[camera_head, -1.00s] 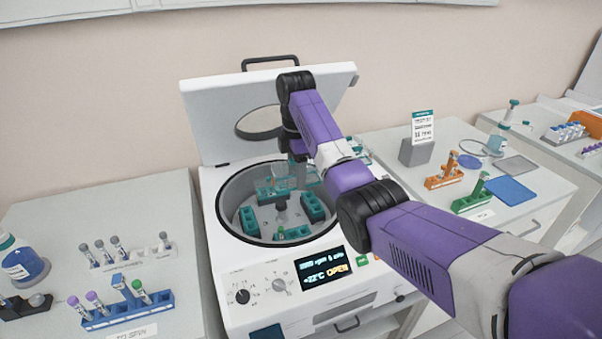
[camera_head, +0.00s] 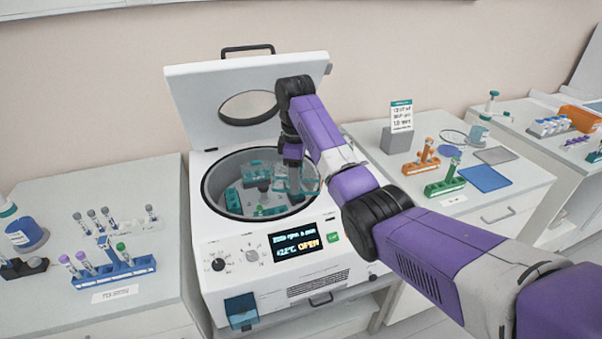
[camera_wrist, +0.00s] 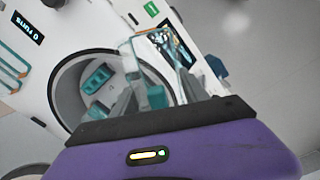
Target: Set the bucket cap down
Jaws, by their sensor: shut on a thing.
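The bucket cap (camera_wrist: 157,62) is a clear box-like cover with a teal edge. In the wrist view it sits between the fingers of my gripper (camera_wrist: 158,93), which is shut on it. In the head view my gripper (camera_head: 295,186) points down at the right part of the open centrifuge bowl. The cap is small there and partly hidden by the gripper. The centrifuge (camera_head: 222,250) has its lid raised. Teal buckets (camera_head: 233,201) sit in its rotor, one also clear in the wrist view (camera_wrist: 97,78). I cannot tell whether the cap touches anything.
The raised lid (camera_head: 195,100) stands behind the bowl. A blue tube rack (camera_head: 118,272) is on the left bench. Green (camera_head: 445,187) and orange (camera_head: 421,167) racks and a blue mat (camera_head: 484,179) are on the right bench. Some bare bench lies around them.

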